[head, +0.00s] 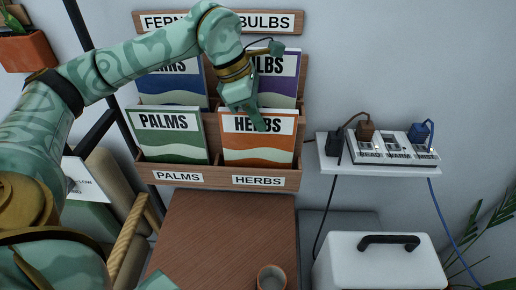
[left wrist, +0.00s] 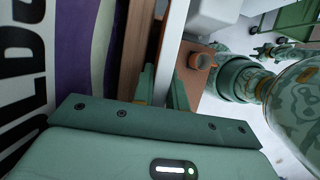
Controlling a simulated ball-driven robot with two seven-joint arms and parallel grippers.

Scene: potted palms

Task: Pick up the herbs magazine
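The herbs magazine (head: 258,148), white title band over orange and green waves, stands in the lower right pocket of a wooden wall rack, above the HERBS label (head: 258,181). My left gripper (head: 245,110) is at its top edge, with one fingertip in front of the title. The fingers also show in the left wrist view (left wrist: 166,88), apart, with a pale thin edge between them. The far finger is partly hidden in the head view. I cannot tell whether either finger touches the magazine.
The palms magazine (head: 168,137) stands left of it. The bulbs magazine (head: 285,78) and ferns magazine (head: 170,88) stand in the row above, close to my gripper. Below are a brown tabletop (head: 225,235) with a cup (head: 271,278) and, right, a shelf with plugs (head: 380,168).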

